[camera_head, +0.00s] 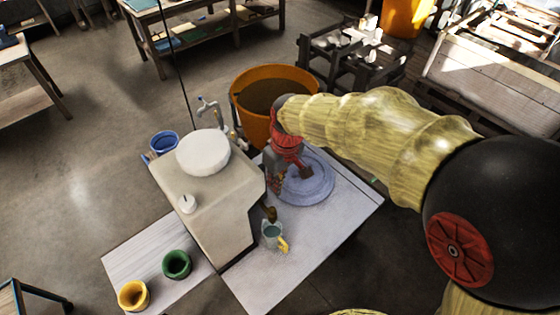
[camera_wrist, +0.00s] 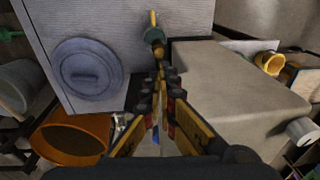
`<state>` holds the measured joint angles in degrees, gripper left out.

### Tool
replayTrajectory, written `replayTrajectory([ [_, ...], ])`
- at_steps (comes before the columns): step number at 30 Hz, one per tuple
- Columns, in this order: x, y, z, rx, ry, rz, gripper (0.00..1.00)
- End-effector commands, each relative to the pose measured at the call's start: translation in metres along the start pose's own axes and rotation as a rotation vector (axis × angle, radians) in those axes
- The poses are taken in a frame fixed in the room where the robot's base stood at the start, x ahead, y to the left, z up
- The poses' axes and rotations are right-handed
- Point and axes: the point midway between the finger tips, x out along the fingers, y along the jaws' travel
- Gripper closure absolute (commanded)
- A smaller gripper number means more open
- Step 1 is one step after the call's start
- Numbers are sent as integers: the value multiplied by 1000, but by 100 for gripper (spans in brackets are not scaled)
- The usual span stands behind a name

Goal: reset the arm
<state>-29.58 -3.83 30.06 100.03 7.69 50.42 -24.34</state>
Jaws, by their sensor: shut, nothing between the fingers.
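My gripper (camera_head: 272,188) hangs below the red wrist of my yellow arm, beside the pale block with the round white top. In the wrist view, my gripper's two fingers (camera_wrist: 161,78) meet at the tips with nothing between them. My arm partly hides the round blue-grey lid (camera_head: 312,191).
Blue (camera_head: 164,143), green (camera_head: 176,264) and yellow (camera_head: 133,294) pots stand around the block. Dark racks (camera_head: 345,60) are behind; open floor lies left.

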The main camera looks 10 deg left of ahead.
Motion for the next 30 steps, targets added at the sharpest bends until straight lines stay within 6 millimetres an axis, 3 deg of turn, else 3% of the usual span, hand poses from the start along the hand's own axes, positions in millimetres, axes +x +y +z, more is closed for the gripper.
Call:
replayTrajectory([
  [9, 0, 0, 0, 42, -1, 1, 100],
  [11, 6, -1, 10, 80, -22, 0, 100],
  [13, 11, -5, 29, 128, -52, 1, 100],
  [16, 1, -6, 57, 196, -54, 18, 100],
  [23, -23, 14, 129, 387, 20, 75, 100],
  [30, -35, 35, 220, 606, 175, 166, 100],
])
